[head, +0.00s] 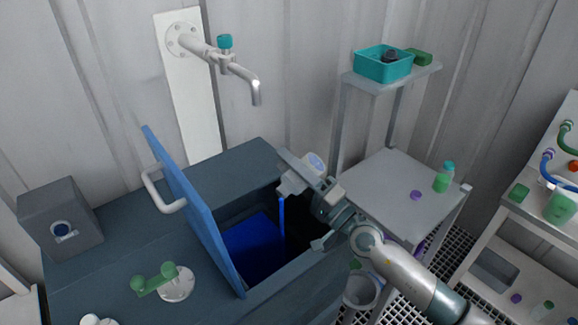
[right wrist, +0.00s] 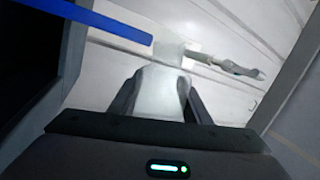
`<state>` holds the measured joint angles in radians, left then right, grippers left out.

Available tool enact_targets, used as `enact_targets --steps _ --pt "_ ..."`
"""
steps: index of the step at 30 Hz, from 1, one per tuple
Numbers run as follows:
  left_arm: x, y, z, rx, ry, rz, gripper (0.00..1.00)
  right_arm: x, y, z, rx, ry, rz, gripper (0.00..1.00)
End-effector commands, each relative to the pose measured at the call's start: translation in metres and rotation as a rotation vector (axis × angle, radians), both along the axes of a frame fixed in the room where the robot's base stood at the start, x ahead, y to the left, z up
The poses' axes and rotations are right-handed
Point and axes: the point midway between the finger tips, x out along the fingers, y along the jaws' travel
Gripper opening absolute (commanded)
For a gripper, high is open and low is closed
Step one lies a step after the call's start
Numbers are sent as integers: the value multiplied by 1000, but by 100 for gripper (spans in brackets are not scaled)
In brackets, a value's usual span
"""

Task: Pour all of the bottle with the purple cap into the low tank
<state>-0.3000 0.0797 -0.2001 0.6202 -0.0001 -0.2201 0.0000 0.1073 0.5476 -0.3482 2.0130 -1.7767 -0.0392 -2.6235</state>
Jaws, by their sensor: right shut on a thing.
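My right gripper (head: 308,194) is shut on a whitish translucent bottle (head: 315,162) and holds it tipped over above the open tank (head: 299,276). A thin blue stream (head: 281,215) falls from the bottle's mouth into the tank, where blue liquid (head: 252,245) shows. In the right wrist view the bottle (right wrist: 160,95) sits between both fingers, and the stream (right wrist: 105,24) runs from its mouth toward the dark opening. How much is left in the bottle cannot be told. A purple cap (head: 415,195) lies on the grey side table. My left gripper is not in view.
The tank's blue lid (head: 190,205) stands open left of the opening. A wall tap (head: 240,75) is above and behind. The side table (head: 385,185) also holds a green bottle with a teal cap (head: 444,178). A teal tray (head: 383,64) stands on the high shelf.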

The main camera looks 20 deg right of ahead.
Motion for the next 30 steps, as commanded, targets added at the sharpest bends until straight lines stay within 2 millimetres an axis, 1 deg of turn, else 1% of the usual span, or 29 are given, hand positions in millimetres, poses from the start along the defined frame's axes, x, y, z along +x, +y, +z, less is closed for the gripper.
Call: enact_targets --steps 11,24,30 --pt "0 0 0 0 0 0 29 0 1 1 -11 -6 0 17" --pt "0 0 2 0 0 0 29 -3 7 9 -145 -67 1 17" --pt "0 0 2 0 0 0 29 -3 8 10 -161 -73 1 17"
